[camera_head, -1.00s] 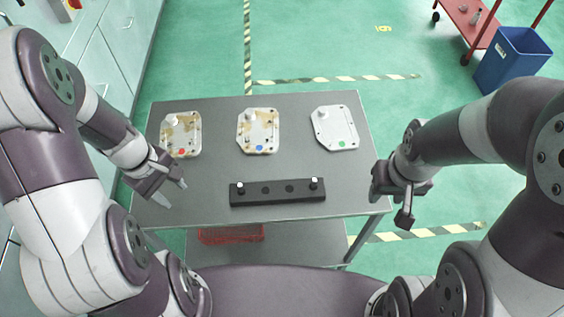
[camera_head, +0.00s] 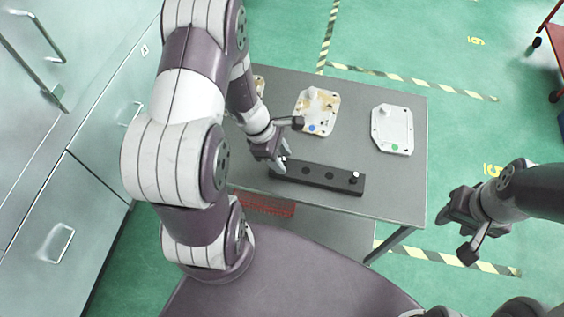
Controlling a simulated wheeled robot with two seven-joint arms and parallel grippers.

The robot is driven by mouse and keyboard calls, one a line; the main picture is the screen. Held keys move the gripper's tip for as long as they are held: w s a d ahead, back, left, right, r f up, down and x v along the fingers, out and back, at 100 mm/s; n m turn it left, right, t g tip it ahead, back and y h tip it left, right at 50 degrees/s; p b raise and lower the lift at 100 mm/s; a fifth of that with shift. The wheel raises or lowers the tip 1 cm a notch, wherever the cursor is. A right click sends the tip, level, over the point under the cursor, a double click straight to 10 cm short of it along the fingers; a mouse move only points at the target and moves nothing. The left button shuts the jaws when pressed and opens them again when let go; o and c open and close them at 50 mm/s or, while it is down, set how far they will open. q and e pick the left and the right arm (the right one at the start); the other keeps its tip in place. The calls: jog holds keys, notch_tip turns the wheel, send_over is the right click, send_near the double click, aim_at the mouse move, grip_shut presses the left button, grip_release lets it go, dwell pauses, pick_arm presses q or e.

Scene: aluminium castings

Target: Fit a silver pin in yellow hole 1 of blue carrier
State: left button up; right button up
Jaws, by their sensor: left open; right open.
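The blue carrier (camera_head: 327,97) is a pale plate with tan patches, a raised round knob and a blue dot. It lies on the grey table behind the black rack. Its yellow hole 1 is too small to make out. The black rack (camera_head: 318,177) holds a silver pin (camera_head: 355,175) upright at its right end. My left gripper (camera_head: 284,149) is open over the rack's left end, its fingers close to the left silver pin, which it mostly hides. I cannot tell if they touch. My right gripper (camera_head: 455,238) is open and empty, off the table's right side.
A white carrier with a green dot (camera_head: 393,128) lies to the right. The red-dot carrier (camera_head: 260,86) is mostly hidden behind my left arm. A red basket (camera_head: 265,204) is on the lower shelf. Table surface (camera_head: 360,103) between the carriers is clear.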

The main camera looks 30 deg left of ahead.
pick_arm(q)
jog(key=shift+d+f, duration=0.15)
jog(key=shift+f, duration=0.3)
jog(key=shift+w+d, duration=0.15)
grip_shut()
